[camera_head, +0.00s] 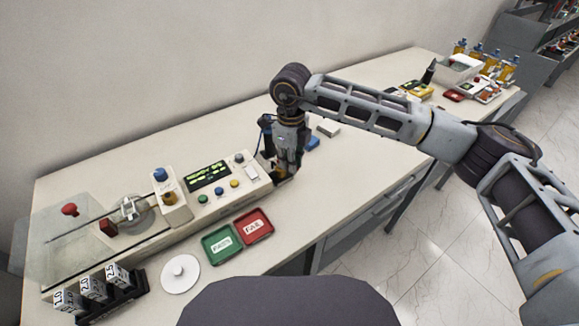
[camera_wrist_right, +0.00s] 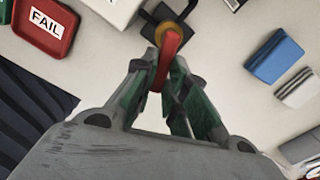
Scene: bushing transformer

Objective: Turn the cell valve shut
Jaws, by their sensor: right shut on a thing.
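My right gripper (camera_head: 284,172) reaches down beside the right end of the control panel (camera_head: 222,197). In the right wrist view, its green-padded fingers (camera_wrist_right: 163,88) are shut on a red valve lever (camera_wrist_right: 169,48). The lever extends from a round brass valve body (camera_wrist_right: 177,32) on a dark mount, towards the gripper. In the head view the gripper mostly hides the valve. I cannot tell from the lever whether the valve is open or shut. My left gripper is not in view.
A green PASS tray (camera_head: 221,245) and red FAIL tray (camera_head: 253,226) lie in front of the panel. A blue block (camera_wrist_right: 274,56) and pale block (camera_wrist_right: 297,88) lie right of the valve. A clear-covered test cell (camera_head: 60,240) stands left. The bench's right middle is clear.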

